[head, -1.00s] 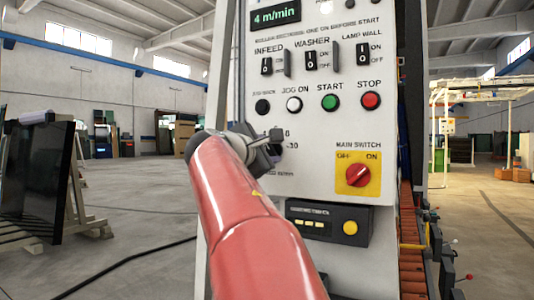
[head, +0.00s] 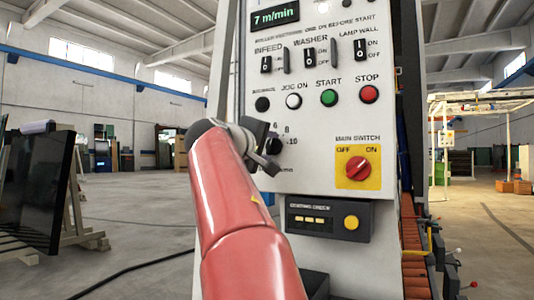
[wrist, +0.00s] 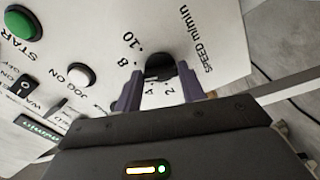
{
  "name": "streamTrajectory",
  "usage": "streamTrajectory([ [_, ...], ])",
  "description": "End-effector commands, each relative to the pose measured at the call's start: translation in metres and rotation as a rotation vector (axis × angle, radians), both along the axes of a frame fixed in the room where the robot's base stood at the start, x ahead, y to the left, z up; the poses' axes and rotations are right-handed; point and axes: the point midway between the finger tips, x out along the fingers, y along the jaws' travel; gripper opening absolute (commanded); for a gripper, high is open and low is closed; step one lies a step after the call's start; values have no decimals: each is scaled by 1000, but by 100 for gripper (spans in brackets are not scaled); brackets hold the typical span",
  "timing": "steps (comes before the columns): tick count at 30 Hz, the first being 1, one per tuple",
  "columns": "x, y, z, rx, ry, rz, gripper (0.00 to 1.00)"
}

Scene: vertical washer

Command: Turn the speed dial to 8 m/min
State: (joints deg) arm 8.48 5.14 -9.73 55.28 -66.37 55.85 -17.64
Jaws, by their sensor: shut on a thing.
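The speed dial (wrist: 159,65) is a black knob on the white control panel (head: 310,120), with numbers around it and the label "SPEED m/min" beside it in the wrist view. My gripper (wrist: 160,82) is shut on the dial, one finger on each side of it. In the head view my gripper (head: 270,147) is at the panel's left side, and my red arm hides part of the dial's scale. The display (head: 275,17) above reads 7 m/min. The dial's pointer mark is not clear.
Above the dial are black, white, green (head: 328,97) and red (head: 369,94) buttons and several black switches. The yellow main switch (head: 358,167) with a red knob is to the right. A small dark box (head: 328,219) with a yellow button is below.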

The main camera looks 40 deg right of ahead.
Motion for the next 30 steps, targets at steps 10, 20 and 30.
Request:
streamTrajectory([
  [10, 1, 0, -4, 98, -226, -2, 17],
  [20, 1, 0, -3, 138, -324, -2, 17],
  [30, 1, 0, -3, 144, -337, -3, 17],
])
